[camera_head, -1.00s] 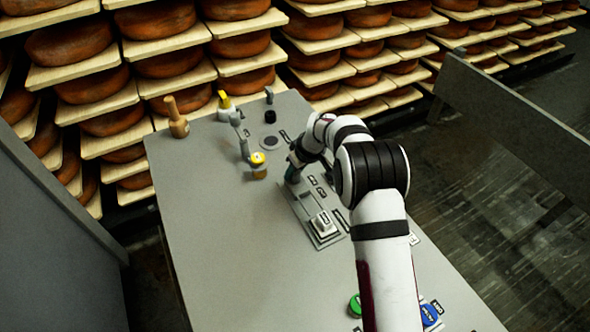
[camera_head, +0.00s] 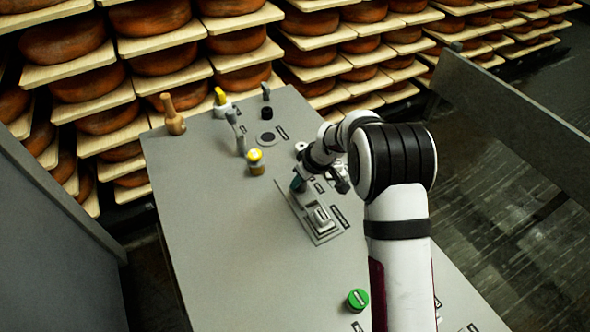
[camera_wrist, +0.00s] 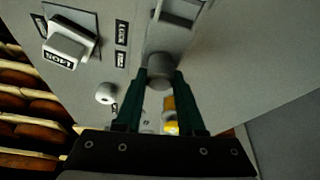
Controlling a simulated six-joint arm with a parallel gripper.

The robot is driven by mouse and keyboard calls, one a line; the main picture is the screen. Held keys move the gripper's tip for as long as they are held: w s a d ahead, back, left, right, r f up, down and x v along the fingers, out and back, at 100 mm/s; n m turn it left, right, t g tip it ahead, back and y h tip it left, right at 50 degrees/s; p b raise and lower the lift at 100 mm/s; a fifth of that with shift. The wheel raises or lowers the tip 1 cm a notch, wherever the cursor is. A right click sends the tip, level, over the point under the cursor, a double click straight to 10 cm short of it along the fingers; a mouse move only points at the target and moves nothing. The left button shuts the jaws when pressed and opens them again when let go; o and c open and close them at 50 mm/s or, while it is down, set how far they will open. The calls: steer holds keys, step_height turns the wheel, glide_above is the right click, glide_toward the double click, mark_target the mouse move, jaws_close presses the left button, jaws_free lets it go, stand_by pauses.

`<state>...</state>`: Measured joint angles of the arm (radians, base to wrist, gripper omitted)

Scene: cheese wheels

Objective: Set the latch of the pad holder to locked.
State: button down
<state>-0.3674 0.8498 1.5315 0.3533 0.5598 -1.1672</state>
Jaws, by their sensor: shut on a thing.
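My gripper (camera_wrist: 160,86) has dark green fingers and is shut on a round grey knob (camera_wrist: 159,68) that stands up from the grey panel. In the head view my gripper (camera_head: 298,184) is low at the far end of a grey plate (camera_head: 328,238) with a raised block (camera_head: 320,216). The arm and fingers hide the knob there. In the wrist view, small dark labels (camera_wrist: 121,45) lie left of the knob; their words are hard to read. A white labelled block (camera_wrist: 65,48) is at upper left. I cannot tell for sure which part is the pad holder's latch.
A yellow-topped part (camera_head: 255,161), a grey lever (camera_head: 236,132), a wooden-handled tool (camera_head: 172,114) and a yellow-tipped bottle (camera_head: 221,101) stand at the back left. The panel's left side is clear.

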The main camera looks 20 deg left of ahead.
steer(key=shift+s+d, duration=0.15)
steer(key=c, duration=0.5)
jaws_free()
steer(key=v, duration=1.5)
steer(key=shift+r, duration=0.4)
steer(key=shift+d, duration=0.1)
